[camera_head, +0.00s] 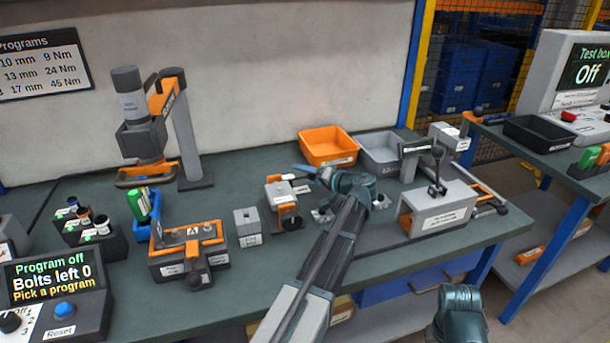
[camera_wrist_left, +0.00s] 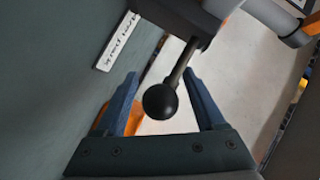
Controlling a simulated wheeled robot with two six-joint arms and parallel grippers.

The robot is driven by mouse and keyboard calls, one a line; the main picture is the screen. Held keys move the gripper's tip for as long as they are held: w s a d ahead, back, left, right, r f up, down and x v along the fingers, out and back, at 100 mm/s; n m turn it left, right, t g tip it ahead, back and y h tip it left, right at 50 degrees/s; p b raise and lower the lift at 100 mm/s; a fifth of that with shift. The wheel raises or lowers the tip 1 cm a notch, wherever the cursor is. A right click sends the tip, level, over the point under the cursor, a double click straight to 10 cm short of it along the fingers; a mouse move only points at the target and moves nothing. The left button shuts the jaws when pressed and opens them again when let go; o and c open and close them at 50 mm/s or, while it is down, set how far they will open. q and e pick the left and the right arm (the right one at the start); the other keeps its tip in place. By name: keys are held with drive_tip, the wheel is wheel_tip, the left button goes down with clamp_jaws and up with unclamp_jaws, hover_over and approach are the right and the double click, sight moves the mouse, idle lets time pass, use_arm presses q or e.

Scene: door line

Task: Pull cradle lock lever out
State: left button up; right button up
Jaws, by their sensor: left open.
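A lever with a black ball knob (camera_wrist_left: 160,100) shows in the left wrist view, its dark stem running up to a dark block (camera_wrist_left: 185,14). I take it for the cradle lock lever. My left gripper (camera_head: 308,170) is open, its two blue fingers on either side of the knob in the left wrist view (camera_wrist_left: 159,76). I see a gap on both sides, so no grip shows. In the head view the fingers point left, just above the small grey and orange fixture (camera_head: 281,191); I cannot make out this knob there.
An orange bin (camera_head: 328,148) stands just behind my left gripper, beside a grey bin (camera_head: 383,152). A grey housing (camera_head: 437,210) with an upright black lever stands to the right. A blue and orange fixture (camera_head: 188,252) and a small grey block (camera_head: 247,226) stand left.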

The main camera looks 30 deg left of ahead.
use_arm(q)
clamp_jaws()
idle(1.4)
